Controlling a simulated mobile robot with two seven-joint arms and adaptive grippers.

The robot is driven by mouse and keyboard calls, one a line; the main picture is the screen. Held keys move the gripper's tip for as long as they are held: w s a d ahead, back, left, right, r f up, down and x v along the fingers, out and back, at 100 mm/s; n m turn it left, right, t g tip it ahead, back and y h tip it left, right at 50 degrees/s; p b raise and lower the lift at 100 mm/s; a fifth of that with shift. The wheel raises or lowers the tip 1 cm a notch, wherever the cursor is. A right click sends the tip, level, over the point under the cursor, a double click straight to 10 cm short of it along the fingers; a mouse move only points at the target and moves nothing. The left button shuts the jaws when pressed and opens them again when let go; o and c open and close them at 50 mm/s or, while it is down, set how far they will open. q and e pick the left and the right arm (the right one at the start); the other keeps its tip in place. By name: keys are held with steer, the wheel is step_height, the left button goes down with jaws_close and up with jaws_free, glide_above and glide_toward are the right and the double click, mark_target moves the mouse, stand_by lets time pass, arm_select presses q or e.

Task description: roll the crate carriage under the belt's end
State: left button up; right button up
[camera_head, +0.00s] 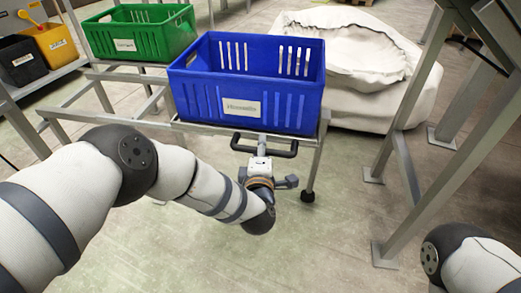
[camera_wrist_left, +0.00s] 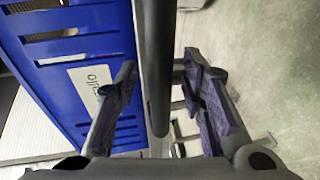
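The crate carriage (camera_head: 316,130) is a grey metal frame with a black wheel (camera_head: 307,196). A blue labelled crate (camera_head: 205,95) sits on it. A black bar handle (camera_head: 285,152) projects from its near side. My left gripper (camera_head: 260,160) is at this handle. In the left wrist view the dark bar (camera_wrist_left: 154,70) runs between the two spread fingers of the left gripper (camera_wrist_left: 158,98), with gaps visible beside it. The blue crate (camera_wrist_left: 55,55) fills the left of that view. My right gripper is out of view; only part of that arm shows at lower right. I cannot make out the belt's end.
A green crate (camera_head: 120,42) stands on metal rails at the left. A shelf behind holds a black bin (camera_head: 20,62) and a yellow bin (camera_head: 55,43). A pale fabric sack (camera_head: 365,95) lies behind the carriage. Grey metal posts (camera_head: 470,130) stand at right. The floor in front is clear.

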arm_select(q)
steer(key=shift+s+a, duration=0.1)
steer(key=v, duration=1.1)
steer(key=shift+s, duration=0.4)
